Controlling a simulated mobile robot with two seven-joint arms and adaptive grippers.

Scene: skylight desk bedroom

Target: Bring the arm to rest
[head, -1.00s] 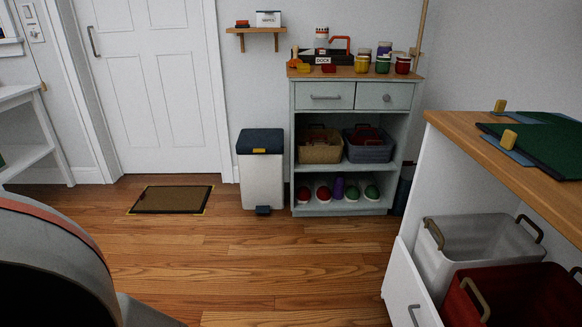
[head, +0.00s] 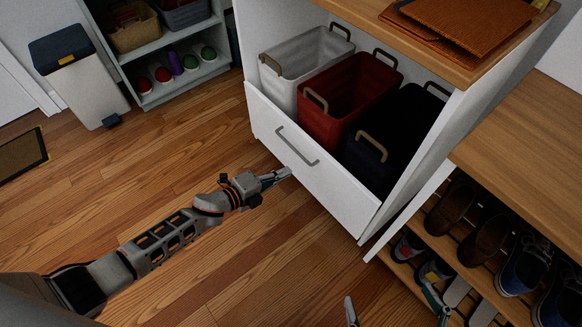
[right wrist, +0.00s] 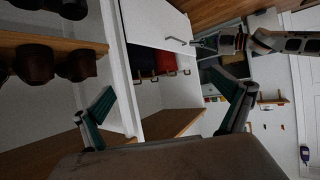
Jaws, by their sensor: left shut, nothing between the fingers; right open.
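My left arm reaches in from the left over the wooden floor. Its gripper (head: 276,179) is shut and empty, a little below the handle (head: 297,147) of the pulled-out white drawer (head: 330,180); the view does not settle whether they touch. It also shows near the drawer in the right wrist view (right wrist: 200,43). My right gripper (head: 393,308) is open and empty at the bottom edge, in front of the shoe rack. Its two spread fingers show in the right wrist view (right wrist: 168,108), with nothing between them. The rest of my right arm is hidden in the head view.
The drawer holds a white bin (head: 283,80), a red bin (head: 325,125) and a dark bin (head: 362,172). A shoe rack (head: 530,130) stands at the right, close to my right gripper. A pedal bin (head: 95,95) and shelf unit (head: 170,40) stand at the back. Floor between is clear.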

